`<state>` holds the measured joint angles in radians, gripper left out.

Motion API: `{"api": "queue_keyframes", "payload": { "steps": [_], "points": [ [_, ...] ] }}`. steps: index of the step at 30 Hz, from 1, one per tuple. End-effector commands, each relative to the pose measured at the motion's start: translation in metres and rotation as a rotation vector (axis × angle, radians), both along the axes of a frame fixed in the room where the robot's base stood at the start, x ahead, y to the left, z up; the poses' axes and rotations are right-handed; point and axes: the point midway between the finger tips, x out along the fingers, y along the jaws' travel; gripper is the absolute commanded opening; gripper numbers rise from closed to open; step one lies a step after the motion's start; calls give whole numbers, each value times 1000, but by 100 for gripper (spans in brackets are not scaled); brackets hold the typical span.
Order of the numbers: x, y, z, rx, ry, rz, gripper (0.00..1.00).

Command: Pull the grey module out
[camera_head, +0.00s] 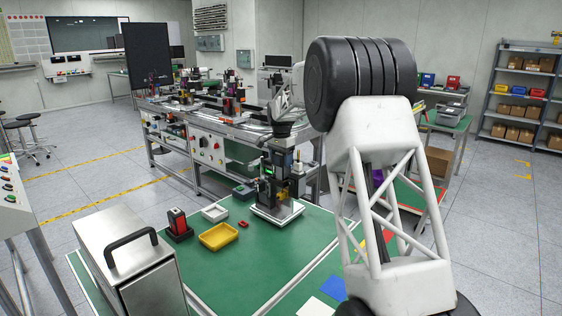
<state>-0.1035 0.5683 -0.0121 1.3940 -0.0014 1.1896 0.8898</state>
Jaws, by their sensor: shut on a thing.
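The profile frame (295,190) stands upright on a pale base plate on the green table, with several dark modules in it. One of them has a small green-lit face (267,170). My gripper (272,153) is at the upper part of the frame, pointing down at it from the end of my white arm. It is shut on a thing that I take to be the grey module. The jaws and this module are small, dark and partly hidden, so I cannot tell how far the module sits in the frame.
On the green table (250,262) are a yellow tray (218,237), a white tray (215,213), a red-and-black device (178,224), a small red part (243,224) and a dark grey block (243,191). A metal case (130,265) stands front left. A production line (215,130) is behind.

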Motion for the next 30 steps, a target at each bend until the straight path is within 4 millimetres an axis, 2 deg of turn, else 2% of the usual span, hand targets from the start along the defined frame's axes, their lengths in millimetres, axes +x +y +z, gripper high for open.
{"api": "queue_keyframes", "payload": {
  "steps": [20,30],
  "points": [
    [0,0,5,0,0,0,34],
    [0,0,21,0,-1,0,34]
  ]
}}
